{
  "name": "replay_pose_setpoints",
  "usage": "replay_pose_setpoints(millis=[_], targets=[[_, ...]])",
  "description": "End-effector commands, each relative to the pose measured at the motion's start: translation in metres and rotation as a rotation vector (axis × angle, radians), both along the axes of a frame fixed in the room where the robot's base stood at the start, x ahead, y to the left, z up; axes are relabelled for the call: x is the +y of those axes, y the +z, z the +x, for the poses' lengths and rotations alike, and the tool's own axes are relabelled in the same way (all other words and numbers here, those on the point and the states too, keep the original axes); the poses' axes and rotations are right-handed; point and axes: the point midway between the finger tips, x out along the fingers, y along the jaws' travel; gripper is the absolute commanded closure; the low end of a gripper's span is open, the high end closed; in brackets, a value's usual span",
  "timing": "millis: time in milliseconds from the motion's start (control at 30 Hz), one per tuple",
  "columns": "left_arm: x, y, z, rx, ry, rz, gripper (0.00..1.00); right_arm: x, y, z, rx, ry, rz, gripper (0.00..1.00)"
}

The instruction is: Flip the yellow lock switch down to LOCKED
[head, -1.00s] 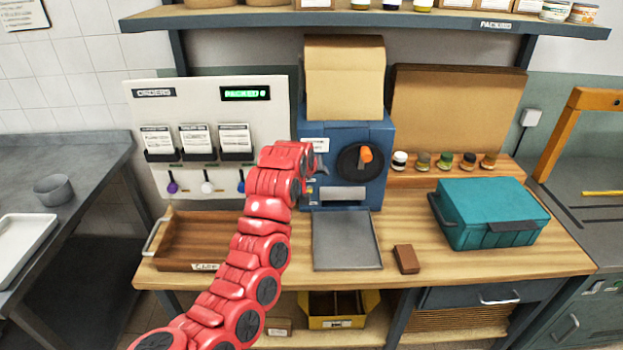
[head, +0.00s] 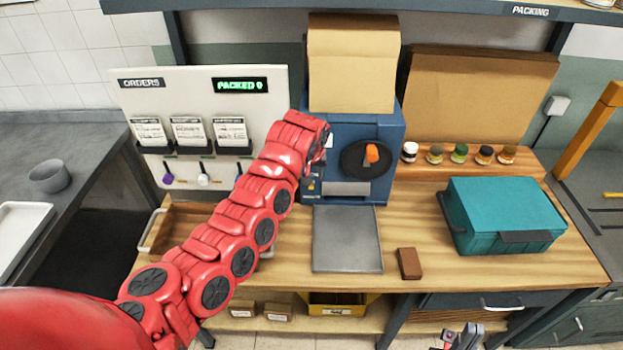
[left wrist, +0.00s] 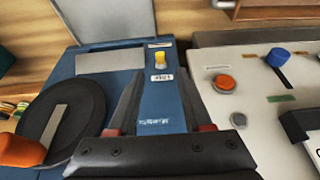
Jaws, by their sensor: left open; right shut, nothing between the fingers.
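The yellow lock switch (left wrist: 160,56) is a small lever on the face of the blue machine (left wrist: 108,62), with a white label beside it in the left wrist view. I cannot tell its exact position. In the head view the machine (head: 390,190) stands at the back of the bench, and my left arm partly covers its left side. My left gripper (left wrist: 160,78) is open, its two fingers on either side of the machine's narrow strip, pointing toward the switch; nothing is between them. Contact is unclear. My right gripper (head: 463,338) is shut and empty at the bottom edge.
The machine has an orange-handled dial (head: 371,154) and a grey plate (head: 347,240) in front. A brown block (head: 409,263) and a teal case (head: 505,215) are to the right. The orders board (head: 195,95) is left of the machine. A wooden tray (head: 185,225) lies partly behind my left arm.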

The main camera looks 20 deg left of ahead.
Motion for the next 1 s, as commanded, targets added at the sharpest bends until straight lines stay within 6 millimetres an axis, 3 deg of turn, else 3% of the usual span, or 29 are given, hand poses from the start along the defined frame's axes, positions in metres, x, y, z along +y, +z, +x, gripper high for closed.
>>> replay_pose_setpoints(millis=[100,433,967,1000], targets=[[0.002,-0.018,0.008,0.004,-0.002,0.003,0.50,0.000,0.013,0.000,0.000,0.000,0.000,1.00],[0.006,-0.066,0.025,0.004,-0.005,0.003,0.50,0.000,0.017,0.000,0.000,0.000,0.000,1.00],[0.008,-0.075,0.031,-0.003,-0.001,-0.001,0.50,0.000,0.018,0.000,0.000,0.000,0.000,1.00],[0.008,-0.075,0.031,-0.003,-0.001,-0.001,0.57,0.000,0.018,0.000,0.000,0.000,0.000,1.00]])
